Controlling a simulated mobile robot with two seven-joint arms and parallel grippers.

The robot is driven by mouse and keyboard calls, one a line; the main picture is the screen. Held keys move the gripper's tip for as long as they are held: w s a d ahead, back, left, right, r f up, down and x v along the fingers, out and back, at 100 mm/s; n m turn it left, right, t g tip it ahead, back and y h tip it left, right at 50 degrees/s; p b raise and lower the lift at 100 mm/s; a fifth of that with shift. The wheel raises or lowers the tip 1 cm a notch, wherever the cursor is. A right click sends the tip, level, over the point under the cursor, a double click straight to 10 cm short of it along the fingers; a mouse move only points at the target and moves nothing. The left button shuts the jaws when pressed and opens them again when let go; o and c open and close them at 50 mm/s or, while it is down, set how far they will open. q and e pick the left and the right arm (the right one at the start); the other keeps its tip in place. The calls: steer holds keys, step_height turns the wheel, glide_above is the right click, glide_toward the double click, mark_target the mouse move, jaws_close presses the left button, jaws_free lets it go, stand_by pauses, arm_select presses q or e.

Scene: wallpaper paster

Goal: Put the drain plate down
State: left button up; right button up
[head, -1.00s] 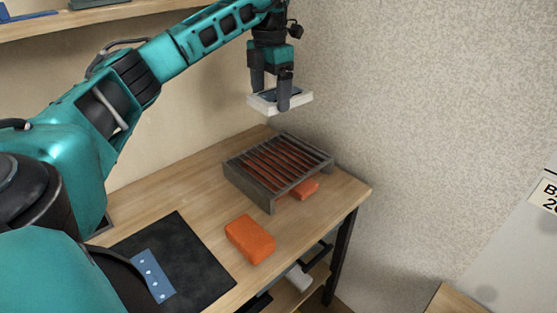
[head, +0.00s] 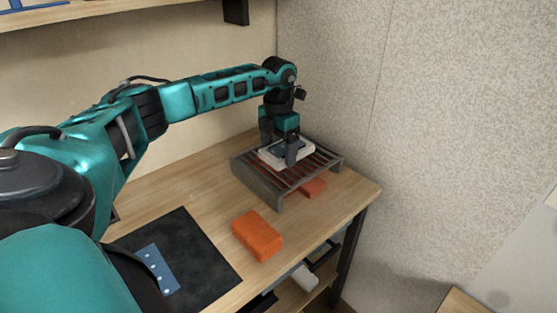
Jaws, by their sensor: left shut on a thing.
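My left gripper (head: 279,148) points down over the slatted rack (head: 257,185) near the table's far right corner. It is shut on the drain plate (head: 301,155), a white plate with a dark, bluish middle. The plate lies level at the height of the rack's slats. I cannot tell whether it touches them or hangs just above. The gripper fingers hide part of the plate. My right gripper is out of view.
An orange block (head: 257,236) lies on the wooden table (head: 205,190) in front of the rack. Another orange piece (head: 313,187) shows under the rack. A black mat (head: 185,255) with a blue strip (head: 157,269) is at the front left. Walls stand behind and to the right.

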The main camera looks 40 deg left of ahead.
mark_target(278, 152)
arm_select(q)
steer(key=shift+f, duration=1.8)
steer(key=shift+f, duration=0.15)
steer(key=o, duration=1)
